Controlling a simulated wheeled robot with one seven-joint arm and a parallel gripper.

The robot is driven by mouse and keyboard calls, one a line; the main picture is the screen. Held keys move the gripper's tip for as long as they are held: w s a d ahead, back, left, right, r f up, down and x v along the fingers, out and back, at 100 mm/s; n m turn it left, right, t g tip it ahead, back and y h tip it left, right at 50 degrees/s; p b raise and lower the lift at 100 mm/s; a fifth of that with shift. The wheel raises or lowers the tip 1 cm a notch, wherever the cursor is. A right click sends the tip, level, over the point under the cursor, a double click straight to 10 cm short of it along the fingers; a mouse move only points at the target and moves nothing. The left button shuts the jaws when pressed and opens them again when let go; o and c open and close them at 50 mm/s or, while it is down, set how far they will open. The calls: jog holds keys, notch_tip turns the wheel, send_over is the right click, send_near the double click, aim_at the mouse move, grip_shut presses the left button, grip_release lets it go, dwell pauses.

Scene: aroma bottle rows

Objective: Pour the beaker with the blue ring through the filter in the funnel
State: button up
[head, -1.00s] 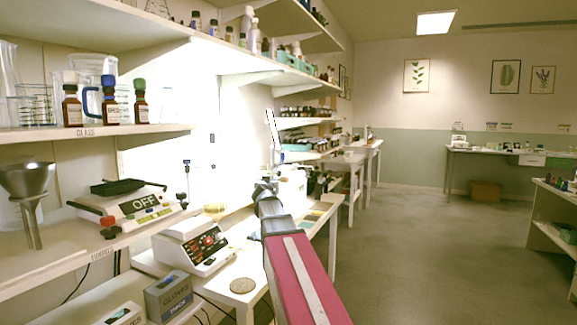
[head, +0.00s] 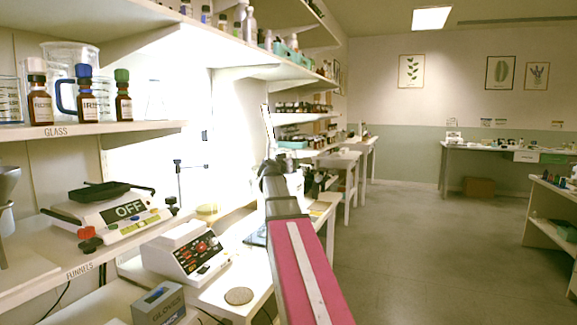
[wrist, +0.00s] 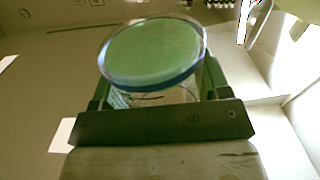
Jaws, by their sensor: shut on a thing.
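In the wrist view my gripper (wrist: 160,95) is shut on a glass beaker (wrist: 150,88) with a blue ring around its rim. Green contents show through the beaker's round top. In the head view my gripper is at the far end of my pink arm, and the beaker cannot be made out there. A thin stand with a clamp (head: 179,166) is on the bench left of my arm. A filter in a funnel cannot be made out. A metal funnel (head: 6,185) on the left shelf is cut off by the picture edge.
A hot plate reading OFF (head: 125,210) sits on the funnels shelf. A device with red buttons (head: 190,250), a gloves box (head: 160,303) and a round disc (head: 239,296) are on the bench. Brown bottles (head: 87,105) line the shelf above. The floor at right is clear.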

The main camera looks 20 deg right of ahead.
jog(key=shift+w+a+r+n+g, duration=0.2)
jog(key=shift+w+r+n, duration=0.1)
jog(key=shift+n, duration=0.35)
jog(key=shift+w+a+r+n+g, duration=0.1)
jog(key=shift+w+a+r+n, duration=0.15)
jog(key=shift+n, duration=0.4)
jog(key=shift+w+a+f+n, duration=0.35)
jog(key=shift+w+n, duration=0.1)
jog(key=shift+n, duration=0.45)
jog(key=shift+w+a+r+n, duration=0.1)
jog(key=shift+w+r+n, duration=0.1)
jog(key=shift+r+n, duration=0.35)
jog(key=shift+w+a+r, duration=0.15)
jog(key=shift+w+r, duration=0.05)
jog(key=shift+r, duration=0.45)
jog(key=shift+w+f+n, duration=0.1)
jog(key=shift+f+n, duration=0.2)
jog(key=shift+n, duration=0.65)
jog(key=shift+f+n+g, duration=0.2)
jog(key=shift+n+g, duration=0.2)
jog(key=shift+n, duration=0.5)
jog(key=n, duration=0.1)
jog(key=r+n, duration=0.1)
jog(key=n, duration=0.1)
jog(key=shift+w+a+r+g, duration=0.25)
jog(key=shift+a+r+g, duration=0.05)
jog(key=shift+g, duration=0.1)
jog(key=shift+w+a+f+n, duration=0.2)
jog(key=shift+w+a+n, duration=0.15)
jog(key=shift+n, duration=0.25)
